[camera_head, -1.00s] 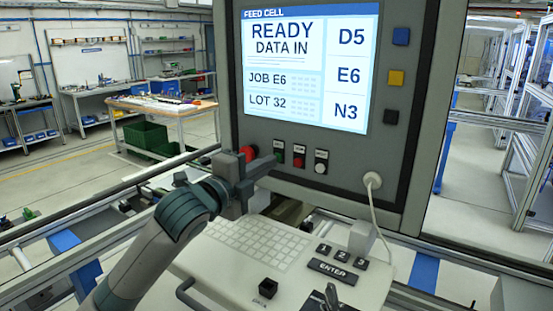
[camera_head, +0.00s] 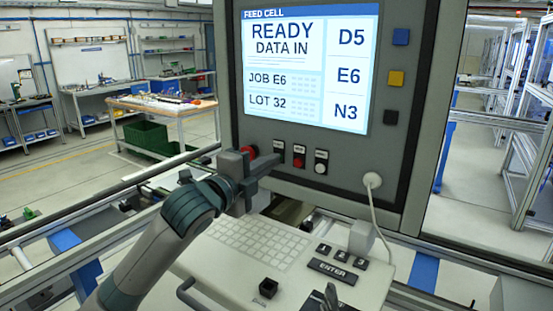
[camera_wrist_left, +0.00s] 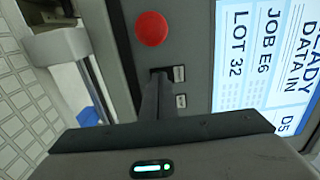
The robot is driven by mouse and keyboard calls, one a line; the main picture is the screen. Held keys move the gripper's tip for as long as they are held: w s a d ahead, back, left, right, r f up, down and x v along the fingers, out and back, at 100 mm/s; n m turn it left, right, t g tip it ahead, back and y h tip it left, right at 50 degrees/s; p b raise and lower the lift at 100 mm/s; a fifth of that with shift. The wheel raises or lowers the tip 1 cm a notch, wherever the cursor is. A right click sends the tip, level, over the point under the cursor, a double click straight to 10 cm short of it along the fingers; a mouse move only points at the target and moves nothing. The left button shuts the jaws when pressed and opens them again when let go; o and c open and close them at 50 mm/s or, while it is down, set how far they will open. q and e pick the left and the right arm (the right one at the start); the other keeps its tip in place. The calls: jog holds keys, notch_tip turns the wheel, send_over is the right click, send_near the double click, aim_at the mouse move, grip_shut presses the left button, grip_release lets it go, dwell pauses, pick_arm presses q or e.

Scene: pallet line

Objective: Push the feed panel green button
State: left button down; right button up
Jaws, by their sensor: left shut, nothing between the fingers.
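The feed panel (camera_head: 350,192) stands upright ahead, with a lit screen reading READY DATA IN. The green button is hidden behind my left gripper's fingers; its small label (camera_head: 278,144) shows just above them. My left gripper (camera_head: 272,158) is shut and empty, with its fingertips at the panel in the button's place. In the left wrist view the fingers (camera_wrist_left: 158,76) end beside that label (camera_wrist_left: 179,73). I cannot tell whether they touch or press the button. My right gripper is not in view.
A red button (camera_head: 299,162) and a white-topped button (camera_head: 320,168) sit to the right. A large red knob (camera_wrist_left: 151,29) is close to the left fingers. A keyboard shelf (camera_head: 205,262) juts out below, and a cable (camera_head: 375,212) hangs from the panel.

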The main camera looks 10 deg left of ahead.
pick_arm(q)
jog(key=shift+w, duration=0.1)
dwell(0.3)
jog(key=shift+p+v, duration=0.65)
jog(key=shift+v, duration=1.85)
